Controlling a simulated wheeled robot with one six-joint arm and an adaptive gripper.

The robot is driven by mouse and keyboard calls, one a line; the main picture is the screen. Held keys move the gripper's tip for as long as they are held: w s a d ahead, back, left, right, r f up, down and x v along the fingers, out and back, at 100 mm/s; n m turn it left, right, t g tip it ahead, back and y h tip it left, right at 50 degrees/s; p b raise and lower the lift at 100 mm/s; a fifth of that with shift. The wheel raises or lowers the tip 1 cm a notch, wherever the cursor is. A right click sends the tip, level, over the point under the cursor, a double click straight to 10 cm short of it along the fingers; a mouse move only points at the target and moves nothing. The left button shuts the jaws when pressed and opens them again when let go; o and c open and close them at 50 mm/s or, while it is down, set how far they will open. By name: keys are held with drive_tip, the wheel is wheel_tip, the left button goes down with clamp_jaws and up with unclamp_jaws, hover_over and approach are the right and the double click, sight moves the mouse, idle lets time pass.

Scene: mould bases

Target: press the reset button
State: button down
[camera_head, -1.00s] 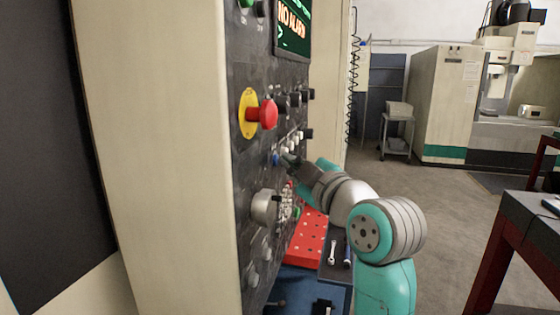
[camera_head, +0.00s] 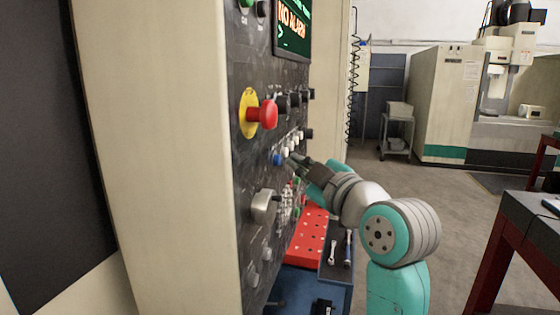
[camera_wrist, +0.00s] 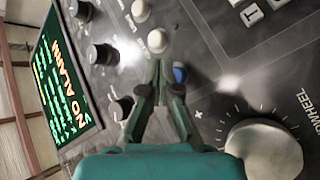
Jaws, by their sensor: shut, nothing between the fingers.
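A blue button (camera_head: 277,159) sits on the dark control panel (camera_head: 262,60), at the near end of a row of white buttons (camera_head: 291,146). No reset label is readable. The blue button also shows in the wrist view (camera_wrist: 180,75), partly hidden by a finger. My gripper (camera_head: 290,161) is shut and empty, its tips a short gap off the panel beside the blue button. In the wrist view my gripper (camera_wrist: 161,68) points at the panel between the blue button and a white button (camera_wrist: 157,40). The screen (camera_head: 293,25) reads "NO ALARM".
A red emergency stop (camera_head: 264,114) on a yellow ring sticks out above the button row. A large handwheel knob (camera_head: 264,206) protrudes below. Black knobs (camera_head: 294,99) line the panel. A red perforated tray (camera_head: 309,238) lies under my arm.

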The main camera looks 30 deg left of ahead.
drive_tip(key=d, duration=0.2)
drive_tip(key=w+d, duration=0.1)
drive_tip(key=d, duration=0.1)
drive_tip(key=shift+w+d, duration=0.1)
drive_tip(key=shift+d, duration=0.3)
idle(0.8)
